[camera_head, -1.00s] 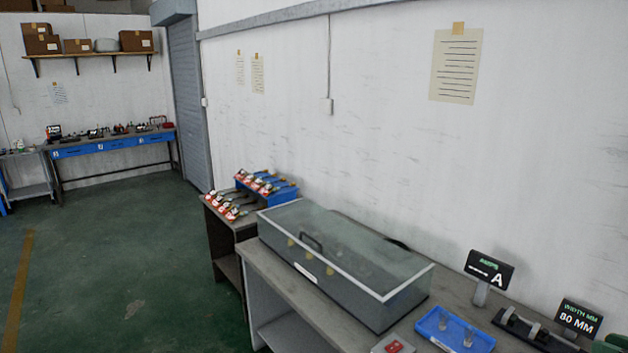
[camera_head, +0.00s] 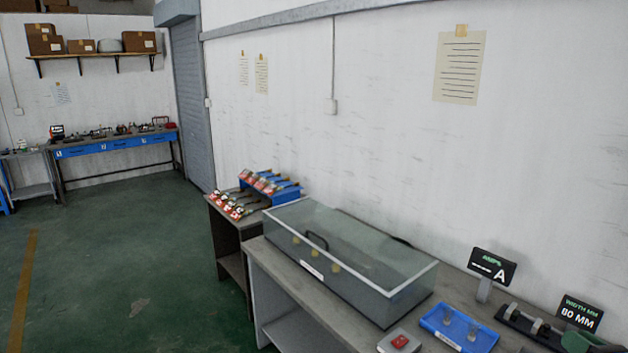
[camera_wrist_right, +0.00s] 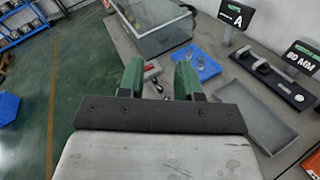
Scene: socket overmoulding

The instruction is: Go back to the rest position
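My right gripper (camera_wrist_right: 158,74) shows in the right wrist view with its two green fingers apart and nothing between them. It is above the front of the workbench (camera_wrist_right: 125,40). In the head view only a green part of it (camera_head: 576,342) shows at the bottom right corner, in front of the black rail fixture (camera_head: 530,325). My left gripper is in neither view.
A glass-topped case (camera_head: 350,260) stands on the bench. Right of it are a red-button box (camera_head: 400,341), a blue tray (camera_head: 440,334) with small clear parts, and signs "A" (camera_head: 492,267) and "80 MM" (camera_head: 579,313). An empty grey tray (camera_wrist_right: 258,112) lies near my right gripper.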

